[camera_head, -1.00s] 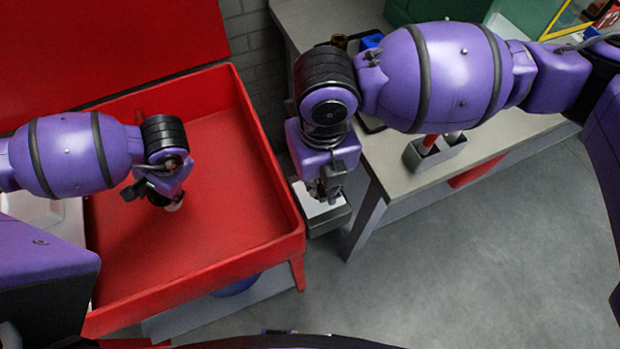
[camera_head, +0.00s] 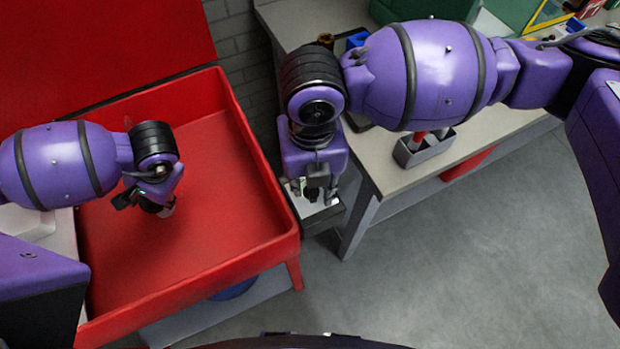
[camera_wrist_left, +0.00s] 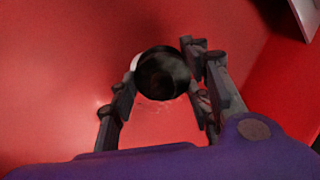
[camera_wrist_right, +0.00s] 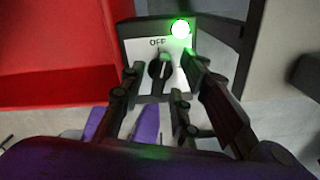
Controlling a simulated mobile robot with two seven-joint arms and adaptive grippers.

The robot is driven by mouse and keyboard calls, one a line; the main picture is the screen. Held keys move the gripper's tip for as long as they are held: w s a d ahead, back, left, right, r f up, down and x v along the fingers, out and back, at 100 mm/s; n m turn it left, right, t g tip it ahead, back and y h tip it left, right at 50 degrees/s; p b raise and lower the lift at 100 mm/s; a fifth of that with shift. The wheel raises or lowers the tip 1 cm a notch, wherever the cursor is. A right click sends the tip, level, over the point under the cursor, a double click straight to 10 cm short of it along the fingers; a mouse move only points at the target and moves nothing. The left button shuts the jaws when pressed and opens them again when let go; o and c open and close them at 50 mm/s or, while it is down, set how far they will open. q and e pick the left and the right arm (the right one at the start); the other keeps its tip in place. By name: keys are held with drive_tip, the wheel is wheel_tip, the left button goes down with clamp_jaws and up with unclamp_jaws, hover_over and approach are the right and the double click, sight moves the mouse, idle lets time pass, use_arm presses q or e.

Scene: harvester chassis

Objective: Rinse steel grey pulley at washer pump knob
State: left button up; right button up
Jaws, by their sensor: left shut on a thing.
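The steel grey pulley (camera_wrist_left: 163,72) shows in the left wrist view as a dark round piece with a pale edge. My left gripper (camera_head: 152,203) is shut on it and holds it over the red washer basin (camera_head: 225,185). In the head view the pulley is mostly hidden by the gripper. The black pump knob (camera_wrist_right: 160,68) sits on a white plate of a grey control box (camera_head: 318,222), beneath an OFF label, beside a lit green lamp (camera_wrist_right: 180,28). My right gripper (camera_wrist_right: 160,85) is open, its fingers apart on either side of the knob; contact cannot be told.
A grey workbench (camera_head: 385,170) stands right of the box, with a grey holder (camera_head: 424,150) of red and white items on it. The red basin's front rim and leg stand near the box. The floor (camera_head: 470,240) at the lower right is clear.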

wheel_tip(320, 180, up, 12)
idle(0.5)
idle(0.4)
